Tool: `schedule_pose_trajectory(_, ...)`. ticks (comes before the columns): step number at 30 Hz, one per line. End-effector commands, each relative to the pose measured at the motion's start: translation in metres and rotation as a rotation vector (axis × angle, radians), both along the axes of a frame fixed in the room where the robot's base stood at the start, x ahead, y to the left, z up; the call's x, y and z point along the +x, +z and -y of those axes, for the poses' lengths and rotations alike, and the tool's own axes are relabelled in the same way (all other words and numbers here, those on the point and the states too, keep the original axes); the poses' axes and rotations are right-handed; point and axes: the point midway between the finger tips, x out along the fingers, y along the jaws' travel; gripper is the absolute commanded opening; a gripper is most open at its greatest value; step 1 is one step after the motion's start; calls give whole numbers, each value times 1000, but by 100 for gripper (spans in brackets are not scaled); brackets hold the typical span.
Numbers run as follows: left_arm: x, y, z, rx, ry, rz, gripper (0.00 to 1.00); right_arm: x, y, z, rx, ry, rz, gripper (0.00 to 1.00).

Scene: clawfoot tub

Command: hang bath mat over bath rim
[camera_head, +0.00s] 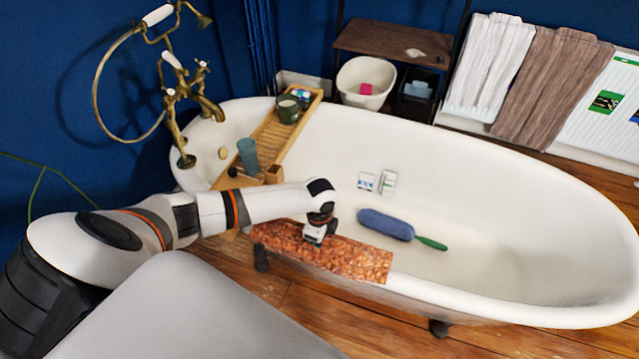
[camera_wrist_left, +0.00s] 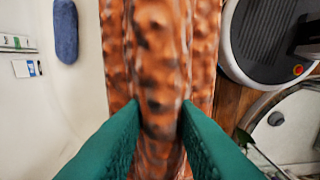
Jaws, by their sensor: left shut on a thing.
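The bath mat (camera_head: 358,264) is an orange-brown, mottled strip lying along the near rim of the white clawfoot bath (camera_head: 530,215), towards its left part. Its outer side hangs down on the near side of the tub. My left gripper (camera_head: 313,240) is over the mat, pointing down, and shut on it. In the left wrist view the green fingers (camera_wrist_left: 161,112) pinch a raised fold of the mat (camera_wrist_left: 158,50), with the bath interior at left and floor at right. How far the mat reaches inside the bath is hard to tell. My right gripper is out of view.
A wooden caddy (camera_head: 265,140) with a cup and a blue-grey tumbler (camera_head: 248,157) spans the bath at left, near the brass taps (camera_head: 185,105). A blue brush (camera_head: 385,224) and small boxes (camera_head: 366,181) lie in the bath. Towels (camera_head: 553,90) hang behind.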

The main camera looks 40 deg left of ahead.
Motion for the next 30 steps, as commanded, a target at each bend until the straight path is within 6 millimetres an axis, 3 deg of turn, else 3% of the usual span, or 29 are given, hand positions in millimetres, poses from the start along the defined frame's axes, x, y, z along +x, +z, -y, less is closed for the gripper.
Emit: schedule_pose_trajectory(30,1,-18,0,0,1,3,0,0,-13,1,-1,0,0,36)
